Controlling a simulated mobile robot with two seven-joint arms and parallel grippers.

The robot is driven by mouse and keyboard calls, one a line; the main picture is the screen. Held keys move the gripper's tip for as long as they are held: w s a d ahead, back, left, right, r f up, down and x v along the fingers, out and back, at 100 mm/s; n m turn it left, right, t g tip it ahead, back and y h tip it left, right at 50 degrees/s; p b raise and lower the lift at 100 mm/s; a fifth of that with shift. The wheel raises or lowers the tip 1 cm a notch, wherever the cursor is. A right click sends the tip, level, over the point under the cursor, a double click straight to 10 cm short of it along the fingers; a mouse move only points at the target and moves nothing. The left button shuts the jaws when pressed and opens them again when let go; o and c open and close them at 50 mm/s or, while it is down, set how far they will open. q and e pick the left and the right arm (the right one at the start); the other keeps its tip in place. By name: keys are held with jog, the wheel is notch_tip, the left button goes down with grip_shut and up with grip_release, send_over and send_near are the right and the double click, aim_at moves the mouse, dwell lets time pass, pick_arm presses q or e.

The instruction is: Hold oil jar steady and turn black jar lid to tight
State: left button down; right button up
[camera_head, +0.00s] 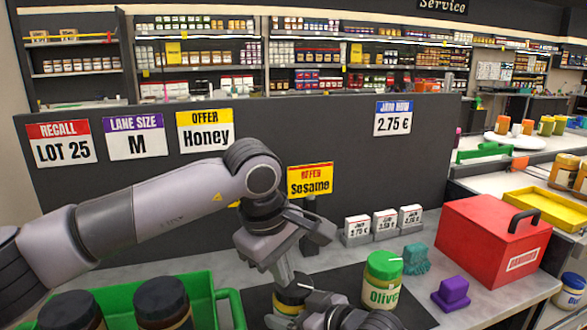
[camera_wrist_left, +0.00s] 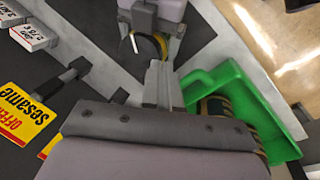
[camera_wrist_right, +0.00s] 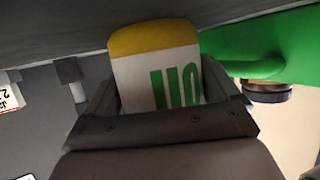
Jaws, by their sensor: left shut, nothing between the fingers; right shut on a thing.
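The oil jar (camera_head: 290,300) stands on the black mat in the head view, partly hidden by both grippers. Its white label with green letters (camera_wrist_right: 172,80) and yellow body (camera_wrist_right: 153,37) fill the middle of the right wrist view. My right gripper (camera_head: 304,308) is shut around the jar's side, with a finger on each side of the label. My left gripper (camera_head: 286,276) is shut and empty, pointing down just above the jar top. Its closed fingers (camera_wrist_left: 160,84) show in the left wrist view. The black lid is mostly hidden; I cannot tell how it sits.
A green crate (camera_head: 228,296) with dark-lidded jars stands at left. A green-lidded olives jar (camera_head: 382,282), a purple block (camera_head: 452,293), a teal object (camera_head: 415,259) and a red box (camera_head: 490,240) stand at right. A dark panel (camera_head: 350,150) closes the back.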

aim_at(283, 296)
pick_arm(q)
jog(key=shift+s+a+x, duration=0.15)
jog(key=shift+x, duration=0.85)
jog(key=shift+s+a+x, duration=0.15)
jog(key=shift+s+x, duration=0.05)
jog(key=shift+x, duration=0.8)
jog(key=shift+s+a+x, duration=0.15)
jog(key=shift+x, duration=0.8)
jog(key=shift+w+f, duration=0.15)
jog(key=shift+w+a, duration=0.15)
jog(key=shift+a, duration=0.05)
jog(key=shift+w+a, duration=0.25)
jog(key=shift+a, duration=0.25)
jog(key=shift+w+a, duration=0.1)
jog(key=shift+a, duration=0.05)
jog(key=shift+w+a, duration=0.25)
jog(key=shift+w+a, duration=0.35)
jog(key=shift+w, duration=0.15)
jog(key=shift+w, duration=0.1)
jog(key=shift+a, duration=0.25)
